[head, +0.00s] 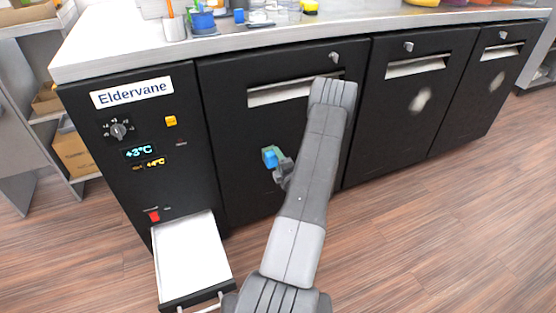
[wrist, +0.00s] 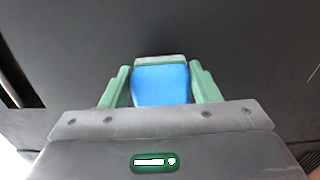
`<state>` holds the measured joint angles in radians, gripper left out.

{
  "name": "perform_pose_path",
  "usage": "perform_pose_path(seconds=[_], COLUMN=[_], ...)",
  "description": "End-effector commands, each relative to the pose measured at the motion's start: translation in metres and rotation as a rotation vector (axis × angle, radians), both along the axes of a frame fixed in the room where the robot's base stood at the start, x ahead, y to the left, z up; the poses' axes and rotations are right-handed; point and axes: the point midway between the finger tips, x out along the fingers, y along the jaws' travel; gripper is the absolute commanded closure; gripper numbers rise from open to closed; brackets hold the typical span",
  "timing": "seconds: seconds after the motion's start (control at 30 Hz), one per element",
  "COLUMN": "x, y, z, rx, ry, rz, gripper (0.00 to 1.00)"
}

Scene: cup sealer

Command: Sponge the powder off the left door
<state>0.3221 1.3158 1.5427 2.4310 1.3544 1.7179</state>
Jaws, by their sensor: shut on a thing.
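The left door (head: 232,120) is black, with a long pale handle recess near its top. I see no powder on its visible part; my arm and the sponge hide some of it. My gripper (wrist: 161,78) is shut on a blue sponge (wrist: 161,86) with a pale green far edge, between its two green fingers. In the head view the sponge (head: 269,156) is at the middle of the left door's face. It looks close against the door, but I cannot tell if it touches.
Pale powder smudges show on the middle door (head: 421,100) and the right door (head: 497,82). A white drawer (head: 191,262) sticks out at the lower left under the control panel (head: 140,140).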

Motion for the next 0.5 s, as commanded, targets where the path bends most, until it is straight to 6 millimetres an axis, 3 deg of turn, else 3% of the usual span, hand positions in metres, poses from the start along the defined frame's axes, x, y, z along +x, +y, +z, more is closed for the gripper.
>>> perform_pose_path(seconds=[0.5], x=[-0.046], y=[-0.02], z=[0.0], rx=[0.001], ry=[0.001], rz=[-0.001], gripper=[0.63])
